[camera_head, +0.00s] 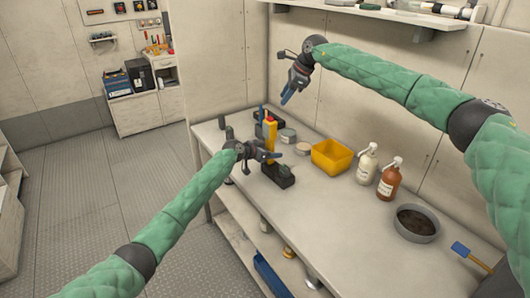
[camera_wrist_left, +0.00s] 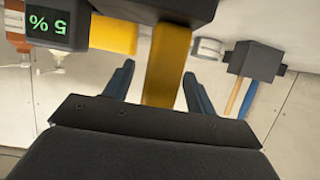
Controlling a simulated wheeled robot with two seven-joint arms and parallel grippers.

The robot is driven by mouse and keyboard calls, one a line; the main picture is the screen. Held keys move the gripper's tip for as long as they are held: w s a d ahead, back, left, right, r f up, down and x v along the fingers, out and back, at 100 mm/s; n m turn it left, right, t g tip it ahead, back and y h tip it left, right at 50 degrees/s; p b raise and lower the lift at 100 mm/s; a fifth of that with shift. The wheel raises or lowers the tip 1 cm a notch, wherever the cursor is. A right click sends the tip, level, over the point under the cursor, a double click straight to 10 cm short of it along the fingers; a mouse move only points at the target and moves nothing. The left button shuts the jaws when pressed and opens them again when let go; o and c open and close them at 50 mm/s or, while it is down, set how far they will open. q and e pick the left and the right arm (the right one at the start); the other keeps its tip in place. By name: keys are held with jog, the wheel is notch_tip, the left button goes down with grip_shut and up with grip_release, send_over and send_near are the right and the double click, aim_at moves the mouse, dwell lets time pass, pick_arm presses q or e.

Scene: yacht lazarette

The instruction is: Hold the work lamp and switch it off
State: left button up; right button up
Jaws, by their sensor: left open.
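The work lamp (camera_head: 270,133) looks like an upright yellow body with black parts, standing at a black base (camera_head: 284,180) on the bench. My left gripper (camera_head: 266,153) is at its lower body. In the left wrist view, the lamp's yellow body (camera_wrist_left: 167,65) stands between the two blue fingers of my left gripper (camera_wrist_left: 157,88), which are open with gaps on both sides. A black block with a green "5 %" display (camera_wrist_left: 55,25) shows upside down there. No lamp switch can be made out. My right gripper (camera_head: 287,95) hangs above the bench, behind the lamp, and looks empty; its finger gap is unclear.
A yellow bin (camera_head: 332,157), a white bottle (camera_head: 367,164), a brown bottle (camera_head: 389,178) and a grey bowl (camera_head: 416,223) stand right of the lamp. A blue brush (camera_head: 461,249) lies near the right end. The bench front (camera_head: 345,235) is clear. A shelf (camera_head: 385,13) hangs above.

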pick_arm(q)
jog(key=shift+w+d+f, duration=0.25)
jog(key=shift+w+d, duration=0.05)
jog(key=shift+d, duration=0.1)
